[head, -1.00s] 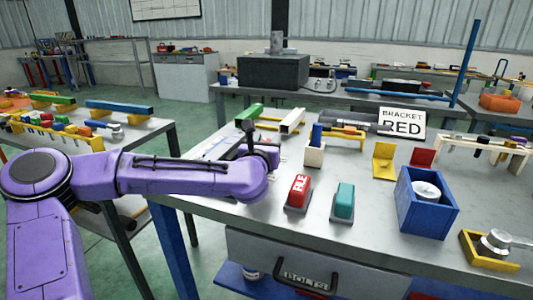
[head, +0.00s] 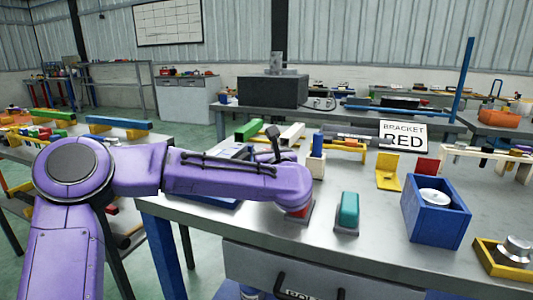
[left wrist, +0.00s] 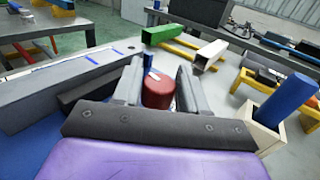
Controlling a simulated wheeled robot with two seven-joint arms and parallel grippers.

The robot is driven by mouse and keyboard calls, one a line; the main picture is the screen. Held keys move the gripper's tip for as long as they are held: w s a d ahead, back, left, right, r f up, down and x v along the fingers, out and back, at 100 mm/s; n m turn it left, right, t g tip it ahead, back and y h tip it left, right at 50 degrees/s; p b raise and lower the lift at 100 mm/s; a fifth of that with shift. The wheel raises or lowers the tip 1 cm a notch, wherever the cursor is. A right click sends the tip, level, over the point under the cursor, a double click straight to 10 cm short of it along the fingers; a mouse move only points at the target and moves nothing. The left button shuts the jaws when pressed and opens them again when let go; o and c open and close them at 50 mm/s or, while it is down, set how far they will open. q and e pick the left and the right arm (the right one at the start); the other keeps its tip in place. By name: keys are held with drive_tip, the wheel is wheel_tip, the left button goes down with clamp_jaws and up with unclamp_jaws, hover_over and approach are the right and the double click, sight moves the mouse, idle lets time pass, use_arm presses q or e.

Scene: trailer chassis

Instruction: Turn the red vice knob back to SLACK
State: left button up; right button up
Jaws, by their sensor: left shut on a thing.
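The red vice knob (left wrist: 158,92) is a short red cylinder in the middle of the left wrist view. A small white mark shows at its top edge, beside a blue piece. My left gripper (left wrist: 157,78) has one grey finger on each side of the knob and is shut on it. The grey vice body (left wrist: 62,95) lies to the left on a blue base (left wrist: 30,150). In the head view my left arm hides the knob and fingers; part of the blue base (head: 222,200) shows. No SLACK lettering is readable. My right gripper is not in view.
A red block (head: 298,213), mostly covered by my arm, and a teal block (head: 348,210) stand near the bench front. A blue box (head: 436,222) stands farther right. A white holder with a blue cylinder (left wrist: 288,100) stands close to the right of my gripper.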

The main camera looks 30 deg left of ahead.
use_arm(q)
drive_tip(key=o, duration=0.9)
wheel_tip(320, 180, up, 4)
drive_tip(key=shift+f, duration=0.15)
drive_tip(key=s+d+r, duration=0.2)
drive_tip(key=s+r, duration=0.1)
drive_tip(key=s, duration=0.1)
drive_tip(key=s+d+r, duration=0.3)
drive_tip(key=s, duration=0.1)
drive_tip(key=s+d+r, duration=0.2)
drive_tip(key=s+r, duration=0.1)
drive_tip(key=s, duration=0.1)
drive_tip(key=shift+d+r, duration=0.15)
